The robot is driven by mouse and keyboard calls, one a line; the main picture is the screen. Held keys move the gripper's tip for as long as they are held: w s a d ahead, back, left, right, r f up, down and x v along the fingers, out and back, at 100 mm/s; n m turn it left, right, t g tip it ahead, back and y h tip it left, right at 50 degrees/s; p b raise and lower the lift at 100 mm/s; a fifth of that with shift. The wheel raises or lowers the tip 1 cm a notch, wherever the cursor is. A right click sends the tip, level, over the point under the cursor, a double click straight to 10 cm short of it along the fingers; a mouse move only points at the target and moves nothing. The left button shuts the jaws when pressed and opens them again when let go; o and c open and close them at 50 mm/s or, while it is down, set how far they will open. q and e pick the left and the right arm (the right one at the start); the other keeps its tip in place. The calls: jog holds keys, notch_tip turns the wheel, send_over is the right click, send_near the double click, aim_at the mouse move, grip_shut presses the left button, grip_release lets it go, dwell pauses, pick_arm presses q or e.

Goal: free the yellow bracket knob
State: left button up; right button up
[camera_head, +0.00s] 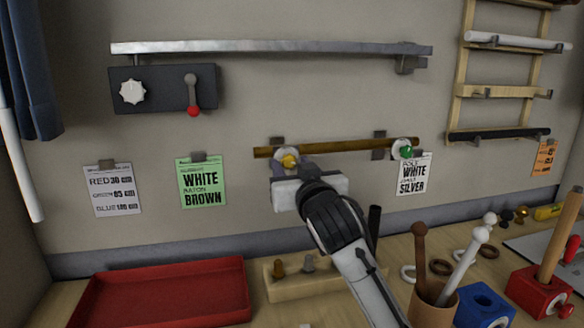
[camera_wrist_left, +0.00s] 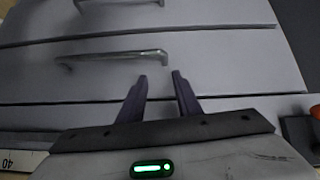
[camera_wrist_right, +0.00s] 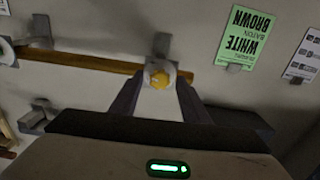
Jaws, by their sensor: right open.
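The yellow knob (camera_head: 288,161) sits on a white round collar at the left bracket of a brown wooden rod on the wall. My right gripper (camera_head: 292,171) is raised to it from below. In the right wrist view the yellow knob (camera_wrist_right: 159,78) lies between the open fingertips (camera_wrist_right: 158,85), with a finger on each side; whether they touch it I cannot tell. The brown rod (camera_wrist_right: 100,62) runs just behind the knob. A green knob (camera_head: 406,152) sits on the right bracket. My left gripper (camera_wrist_left: 160,85) is open and empty, facing grey drawer fronts with metal handles (camera_wrist_left: 115,56).
A red tray (camera_head: 165,295) and a wooden block with pegs (camera_head: 285,285) stand on the table below. A cup (camera_head: 433,308) of rods and a blue block (camera_head: 484,308) are at right. A grey rail (camera_head: 270,47) and a panel with a red-tipped lever (camera_head: 193,95) are above.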

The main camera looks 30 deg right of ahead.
grip_shut()
pick_arm(q)
jog(key=shift+s+f, duration=0.1)
jog(key=shift+s, duration=0.1)
pick_arm(e)
jog(key=c, duration=1.1)
grip_release()
pick_arm(q)
jog(key=shift+s, duration=0.1)
pick_arm(e)
jog(key=shift+o, duration=0.2)
jog(key=shift+n, duration=0.3)
jog(key=n, duration=0.3)
jog(key=shift+d+n, duration=0.1)
jog(key=shift+n, duration=0.3)
jog(key=n, duration=0.4)
jog(key=shift+n, duration=0.3)
jog(key=n, duration=0.9)
